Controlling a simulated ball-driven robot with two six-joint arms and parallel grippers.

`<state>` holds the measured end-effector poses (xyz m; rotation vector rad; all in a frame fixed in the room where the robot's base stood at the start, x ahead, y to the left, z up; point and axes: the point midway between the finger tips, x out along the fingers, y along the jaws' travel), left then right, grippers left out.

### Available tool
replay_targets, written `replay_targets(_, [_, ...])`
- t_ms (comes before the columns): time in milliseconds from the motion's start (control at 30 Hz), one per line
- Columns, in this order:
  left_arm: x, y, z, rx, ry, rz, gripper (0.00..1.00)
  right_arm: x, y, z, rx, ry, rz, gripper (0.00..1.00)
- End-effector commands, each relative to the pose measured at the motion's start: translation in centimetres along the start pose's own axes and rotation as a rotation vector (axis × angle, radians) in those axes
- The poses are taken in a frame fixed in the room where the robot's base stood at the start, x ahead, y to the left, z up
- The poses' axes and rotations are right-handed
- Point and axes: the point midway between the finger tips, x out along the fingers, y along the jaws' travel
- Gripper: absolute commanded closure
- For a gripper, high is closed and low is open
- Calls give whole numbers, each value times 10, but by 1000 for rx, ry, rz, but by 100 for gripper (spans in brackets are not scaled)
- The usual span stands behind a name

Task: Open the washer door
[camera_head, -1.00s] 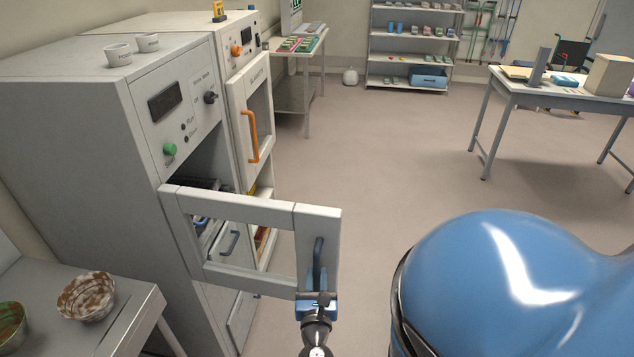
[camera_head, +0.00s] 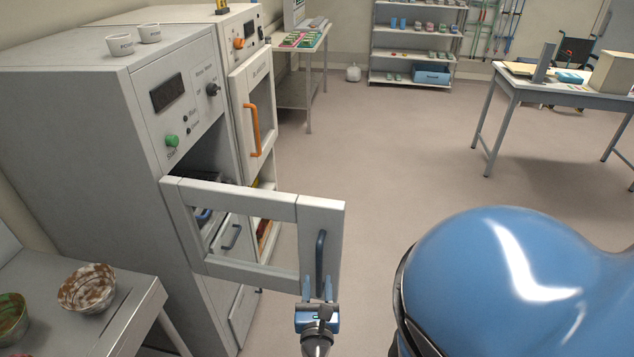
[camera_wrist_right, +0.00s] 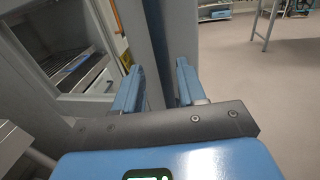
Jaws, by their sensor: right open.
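The washer door (camera_head: 238,188), a pale frame with a window, stands swung wide open from the near grey washer (camera_head: 70,130). Its dark upright handle (camera_head: 320,262) is near the door's free end. My right gripper (camera_head: 318,290) is open just below and in front of the handle, its two blue fingers pointing toward the door. My left gripper is not in view.
A second machine with an orange-handled door (camera_head: 252,110) stands behind the washer. A metal side table (camera_head: 125,318) with bowls (camera_head: 87,288) is at the lower left. Two white cups (camera_head: 120,46) sit on the washer. The floor (camera_head: 390,150) to the right is clear.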

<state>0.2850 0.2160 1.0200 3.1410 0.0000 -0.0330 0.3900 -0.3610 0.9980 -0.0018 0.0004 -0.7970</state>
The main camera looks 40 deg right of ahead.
Motion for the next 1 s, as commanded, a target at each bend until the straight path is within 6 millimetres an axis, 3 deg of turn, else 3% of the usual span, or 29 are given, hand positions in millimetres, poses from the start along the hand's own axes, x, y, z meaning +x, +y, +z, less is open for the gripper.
replay_targets(200, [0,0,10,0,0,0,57,-30,2,-2,-1,1,7,60])
replay_targets(433, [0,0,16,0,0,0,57,-50,2,-1,0,-1,6,60])
replay_targets(1000, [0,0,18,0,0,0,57,-63,1,0,0,-1,1,60])
